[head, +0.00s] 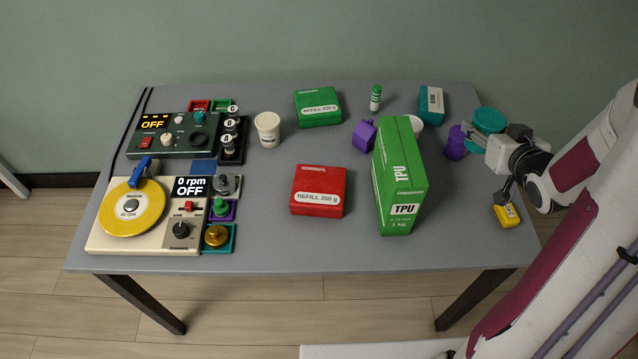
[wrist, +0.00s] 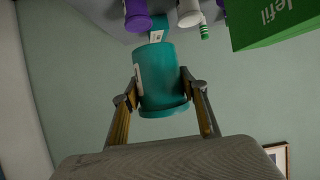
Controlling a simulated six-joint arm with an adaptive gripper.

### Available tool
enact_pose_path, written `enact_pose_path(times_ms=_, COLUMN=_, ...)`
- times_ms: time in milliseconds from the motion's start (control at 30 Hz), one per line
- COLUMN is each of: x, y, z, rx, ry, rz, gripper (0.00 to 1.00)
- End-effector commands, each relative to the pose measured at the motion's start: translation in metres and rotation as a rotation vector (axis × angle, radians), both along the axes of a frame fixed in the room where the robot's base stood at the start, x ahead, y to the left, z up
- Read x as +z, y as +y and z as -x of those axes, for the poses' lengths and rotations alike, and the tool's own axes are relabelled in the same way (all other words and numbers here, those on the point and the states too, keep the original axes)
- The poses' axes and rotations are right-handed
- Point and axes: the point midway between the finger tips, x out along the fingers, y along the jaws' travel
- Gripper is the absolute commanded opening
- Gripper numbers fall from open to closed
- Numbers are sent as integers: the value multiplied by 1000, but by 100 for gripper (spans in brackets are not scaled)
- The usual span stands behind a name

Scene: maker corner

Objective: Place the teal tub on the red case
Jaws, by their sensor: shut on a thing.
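The teal tub (head: 488,121) is at the right end of the table in the head view. My gripper (head: 476,139) is shut on it. In the wrist view the teal tub (wrist: 163,80) sits between the two fingers of my gripper (wrist: 162,92), one on each side. Whether it is clear of the table is hard to tell. The red case (head: 318,191), labelled REFILL 250 g, lies flat near the middle of the table, with nothing on top. It is well left of my gripper.
A tall green TPU box (head: 399,180) stands between my gripper and the red case. A purple tub (head: 455,143), a purple block (head: 364,135), a teal box (head: 431,104) and a green case (head: 318,108) are nearby. A white tub (head: 267,129) and control panels (head: 150,215) stand left.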

Motion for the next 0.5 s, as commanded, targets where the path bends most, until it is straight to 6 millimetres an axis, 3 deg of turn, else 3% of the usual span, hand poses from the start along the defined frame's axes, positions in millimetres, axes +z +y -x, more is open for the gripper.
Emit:
enact_pose_path(times_ms=133, x=17, y=0, z=0, rx=0, ry=-3, rz=4, gripper=20)
enact_pose_path(times_ms=500, x=28, y=34, z=-31, rx=-11, ry=-3, rz=1, gripper=20)
